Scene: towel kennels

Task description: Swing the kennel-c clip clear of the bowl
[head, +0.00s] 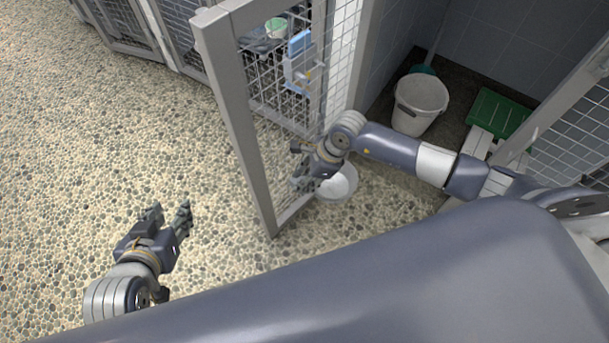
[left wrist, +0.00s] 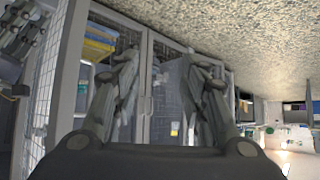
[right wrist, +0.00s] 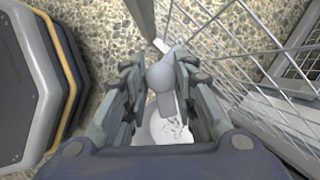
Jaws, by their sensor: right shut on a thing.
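The white bowl (head: 341,182) sits low at the open mesh gate (head: 228,85), partly hidden by my right gripper (head: 303,180). In the right wrist view the bowl (right wrist: 170,130) shows beneath the fingers, with pale bits in it. The grey clip (right wrist: 160,74), with a rounded head and a short flat arm, is between the right fingers, which are shut on it. The clip's arm hangs over the bowl in that view. The clip is hidden in the head view. My left gripper (head: 168,218) is open and empty above the pebbled floor, away from the gate.
A white bucket (head: 420,103) and a green slatted piece (head: 499,113) stand inside the tiled kennel. A blue holder (head: 299,55) hangs on the gate's mesh. More kennel fronts line the back. The pebbled floor (head: 80,160) at the left is clear.

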